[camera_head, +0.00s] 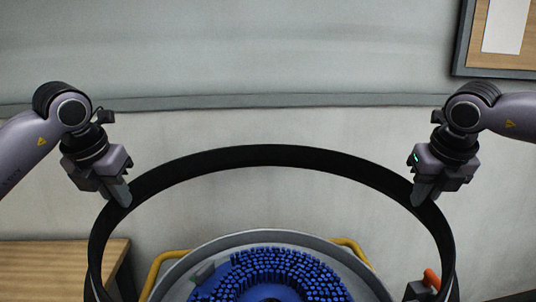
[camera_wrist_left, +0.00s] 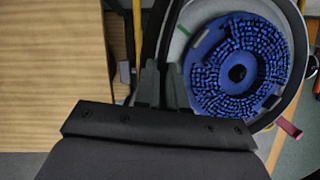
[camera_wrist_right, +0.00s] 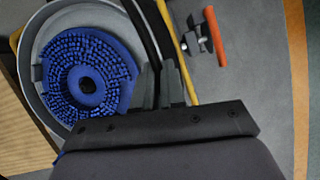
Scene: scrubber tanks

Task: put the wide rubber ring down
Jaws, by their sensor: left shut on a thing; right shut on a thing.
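The wide rubber ring (camera_head: 270,156) is a large black band that spans the head view, held up in the air. My left gripper (camera_head: 122,198) is shut on its left side, and my right gripper (camera_head: 420,196) is shut on its right side. In the left wrist view the ring (camera_wrist_left: 166,40) runs up from between the fingers (camera_wrist_left: 158,85). In the right wrist view the ring (camera_wrist_right: 142,30) does the same from the fingers (camera_wrist_right: 158,85). The near part of the ring is out of the head view.
Below the ring is a round grey tank (camera_head: 232,243) with a blue bristle brush (camera_head: 270,272) inside. Yellow rails (camera_head: 165,262) flank it, and an orange handle (camera_head: 432,279) is at right. A wooden table (camera_head: 50,268) stands at left. The wall is behind.

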